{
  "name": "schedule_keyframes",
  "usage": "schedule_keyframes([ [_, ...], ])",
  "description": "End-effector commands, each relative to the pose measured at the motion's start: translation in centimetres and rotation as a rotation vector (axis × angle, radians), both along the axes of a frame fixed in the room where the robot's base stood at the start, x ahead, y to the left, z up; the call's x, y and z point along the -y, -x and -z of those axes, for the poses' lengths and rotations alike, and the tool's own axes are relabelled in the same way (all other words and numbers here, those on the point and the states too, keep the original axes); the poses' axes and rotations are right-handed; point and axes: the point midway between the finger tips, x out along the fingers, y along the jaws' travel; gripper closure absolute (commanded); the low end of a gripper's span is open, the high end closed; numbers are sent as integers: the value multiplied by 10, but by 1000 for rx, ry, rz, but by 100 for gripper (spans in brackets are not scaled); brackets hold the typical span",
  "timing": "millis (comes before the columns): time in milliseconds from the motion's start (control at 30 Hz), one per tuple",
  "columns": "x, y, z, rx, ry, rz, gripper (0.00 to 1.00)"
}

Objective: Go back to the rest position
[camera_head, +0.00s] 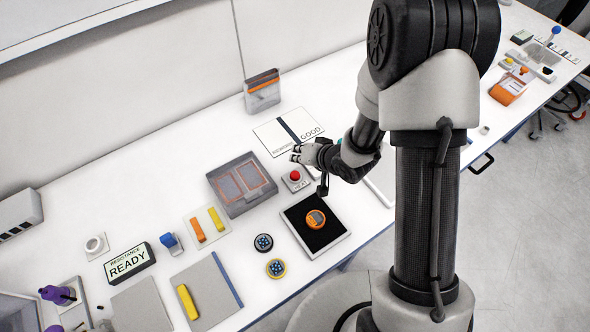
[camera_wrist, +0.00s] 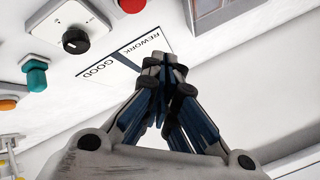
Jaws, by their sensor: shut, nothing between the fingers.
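My gripper (camera_head: 297,154) is shut and empty. In the camera_head view it hangs over the white bench (camera_head: 150,190), left of my arm's column, close to the REWORK/GOOD sheet (camera_head: 275,134) and the red button (camera_head: 295,175). In the wrist view its blue-and-grey fingers (camera_wrist: 168,66) come together at the tips, with the sheet (camera_wrist: 100,72) behind them. Nothing is held between the fingers. Its height over the bench is hard to tell.
A RESISTANCE READY display (camera_head: 129,263) stands further left. A black knob (camera_wrist: 75,40) and teal button (camera_wrist: 36,76) show in the wrist view.

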Motion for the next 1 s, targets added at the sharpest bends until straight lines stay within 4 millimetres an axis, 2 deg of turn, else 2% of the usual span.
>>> schedule_keyframes([
  [400,0,0,1,1,2,1,100],
  [533,11,-6,-11,20,49,10,100],
  [667,40,-14,-44,55,175,41,100],
  [767,70,-10,-78,66,293,77,100],
  [867,97,5,-110,57,391,111,100],
  [1000,127,41,-149,21,494,147,100],
])
